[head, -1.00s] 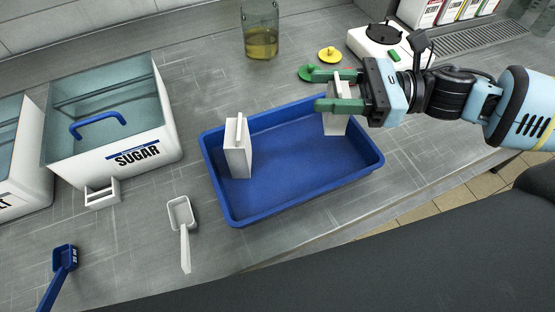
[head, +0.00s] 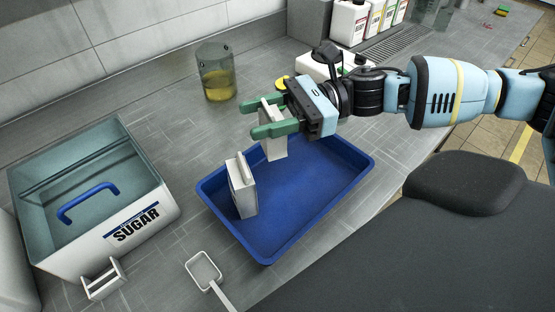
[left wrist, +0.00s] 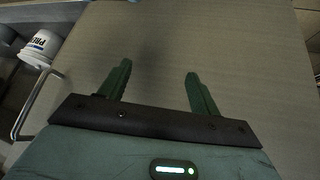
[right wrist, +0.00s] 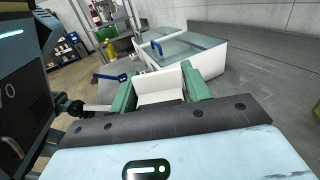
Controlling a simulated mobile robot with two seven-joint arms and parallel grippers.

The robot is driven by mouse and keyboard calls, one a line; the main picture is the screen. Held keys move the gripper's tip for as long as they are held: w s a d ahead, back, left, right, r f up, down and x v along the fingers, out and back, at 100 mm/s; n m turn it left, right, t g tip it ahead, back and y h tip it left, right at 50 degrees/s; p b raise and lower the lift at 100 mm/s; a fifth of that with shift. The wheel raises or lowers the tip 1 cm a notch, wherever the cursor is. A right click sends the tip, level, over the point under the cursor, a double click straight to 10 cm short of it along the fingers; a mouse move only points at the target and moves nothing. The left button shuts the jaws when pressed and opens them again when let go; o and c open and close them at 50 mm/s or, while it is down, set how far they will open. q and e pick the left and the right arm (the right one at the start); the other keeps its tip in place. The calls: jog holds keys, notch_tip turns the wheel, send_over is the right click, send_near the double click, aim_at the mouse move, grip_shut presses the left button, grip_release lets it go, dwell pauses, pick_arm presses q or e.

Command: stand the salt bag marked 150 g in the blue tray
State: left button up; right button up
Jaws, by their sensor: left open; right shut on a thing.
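My right gripper (head: 258,120) is shut on a white salt bag (head: 273,146), held upright at the back side of the blue tray (head: 310,215). Its lower end is inside the tray's outline; I cannot tell whether it touches the floor. The bag also shows between the fingers in the right wrist view (right wrist: 160,88). A second white bag (head: 243,190) stands in the tray's left part, apart from the held one. No gram mark is readable on either bag. My left gripper (left wrist: 157,72) is open and empty, over a plain grey surface.
The sugar bin (head: 95,200) stands left of the tray, with a white scoop (head: 204,270) in front. A glass jar of yellow liquid (head: 216,75) is behind the tray. A white device (head: 330,65) and several bottles (head: 368,20) stand behind the right gripper. The tray's right part is clear.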

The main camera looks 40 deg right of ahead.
aim_at(263, 141)
jog(key=shift+f, duration=2.7)
jog(key=shift+f+b, duration=0.3)
jog(key=shift+f, duration=2)
jog(key=shift+s+f+b, duration=0.15)
jog(key=shift+f+b, duration=0.25)
jog(key=shift+f, duration=0.05)
jog(key=o, duration=0.8)
jog(key=shift+o, duration=1.3)
